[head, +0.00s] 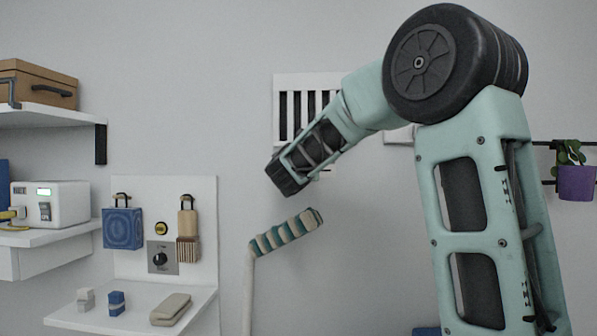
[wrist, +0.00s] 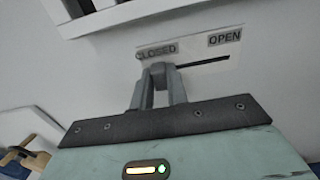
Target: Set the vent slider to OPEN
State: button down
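In the wrist view, the white vent slider plate (wrist: 218,80) on the wall has a dark slot, with CLOSED printed at the left and OPEN at the right. The grey slider knob (wrist: 158,67) is at the left, CLOSED end. My gripper (wrist: 159,78) has its two fingers close on either side of the knob and appears shut on it; the exact contact at the tips is hard to see. In the head view, part of a white plate (head: 400,135) shows behind my arm, and the fingers are hidden.
A slatted vent (head: 290,110) is on the wall to the upper left of the plate. A striped teal and white object (head: 287,232) stands below my arm. A plant in a purple pot (head: 577,182) hangs at the right. Shelves with objects are at the left.

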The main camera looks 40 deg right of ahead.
aim_at(330, 169)
jog(key=s+d+b, duration=0.2)
jog(key=s+b, duration=0.1)
jog(key=s+d+b, duration=0.3)
jog(key=shift+s+d, duration=0.15)
jog(key=shift+d, duration=0.15)
jog(key=c, duration=1.4)
grip_release()
jog(key=shift+s, duration=0.1)
jog(key=shift+o, duration=0.2)
